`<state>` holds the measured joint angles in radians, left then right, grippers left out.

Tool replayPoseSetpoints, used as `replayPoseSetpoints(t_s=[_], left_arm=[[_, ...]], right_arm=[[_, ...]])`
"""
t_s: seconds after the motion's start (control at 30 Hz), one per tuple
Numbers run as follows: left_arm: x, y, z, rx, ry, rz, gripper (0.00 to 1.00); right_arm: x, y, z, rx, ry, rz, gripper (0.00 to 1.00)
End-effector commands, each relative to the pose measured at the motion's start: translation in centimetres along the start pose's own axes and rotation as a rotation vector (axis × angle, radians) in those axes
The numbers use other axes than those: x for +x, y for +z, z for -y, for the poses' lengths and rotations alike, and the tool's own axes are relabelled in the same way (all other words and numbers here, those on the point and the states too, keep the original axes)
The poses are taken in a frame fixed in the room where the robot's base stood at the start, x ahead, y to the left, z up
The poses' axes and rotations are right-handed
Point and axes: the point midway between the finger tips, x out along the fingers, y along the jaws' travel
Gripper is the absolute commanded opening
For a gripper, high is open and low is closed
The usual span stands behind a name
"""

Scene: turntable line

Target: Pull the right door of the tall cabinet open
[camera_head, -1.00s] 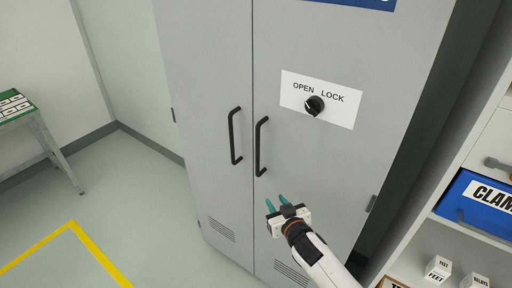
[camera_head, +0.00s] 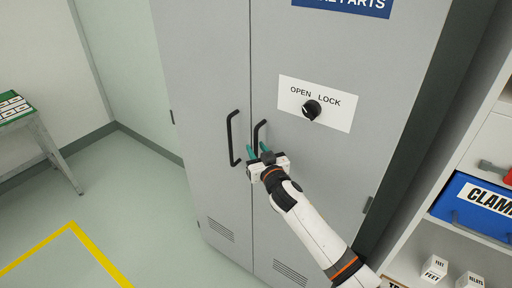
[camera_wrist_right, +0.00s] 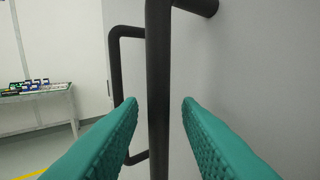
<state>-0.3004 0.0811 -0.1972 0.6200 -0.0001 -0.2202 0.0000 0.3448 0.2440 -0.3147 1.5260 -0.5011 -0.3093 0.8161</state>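The tall grey cabinet has a left door (camera_head: 208,100) and a right door (camera_head: 330,160), both looking shut. The right door's black bar handle (camera_head: 258,130) is partly hidden by my right gripper (camera_head: 257,150). In the right wrist view that handle (camera_wrist_right: 158,90) stands upright between the two open teal fingers, with a gap on each side. The left door's black handle (camera_head: 232,138) is just to the left; it also shows behind in the wrist view (camera_wrist_right: 117,85). A black knob (camera_head: 311,109) sits on the OPEN/LOCK plate, its pointer toward OPEN. My left gripper is not in view.
A shelf unit with a blue bin (camera_head: 478,208) and small white boxes (camera_head: 434,268) stands close on the right. A metal table (camera_head: 40,135) is at the far left. The floor before the left door is clear, with a yellow line (camera_head: 95,250).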

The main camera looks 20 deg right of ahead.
Motion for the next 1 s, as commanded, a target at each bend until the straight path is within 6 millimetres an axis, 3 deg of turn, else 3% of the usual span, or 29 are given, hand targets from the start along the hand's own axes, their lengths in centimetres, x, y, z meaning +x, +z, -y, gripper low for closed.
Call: replayPoseSetpoints(t_s=[0.43,0.63,1.0], left_arm=[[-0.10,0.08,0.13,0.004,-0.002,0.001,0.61],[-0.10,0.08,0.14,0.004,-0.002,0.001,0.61],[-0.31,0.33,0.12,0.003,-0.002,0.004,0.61]], right_arm=[[1.04,-0.01,-0.06,0.001,0.001,0.000,0.31],[1.02,-0.01,-0.05,0.000,0.001,0.000,0.00],[0.68,0.00,0.26,0.000,0.002,-0.002,0.00]])
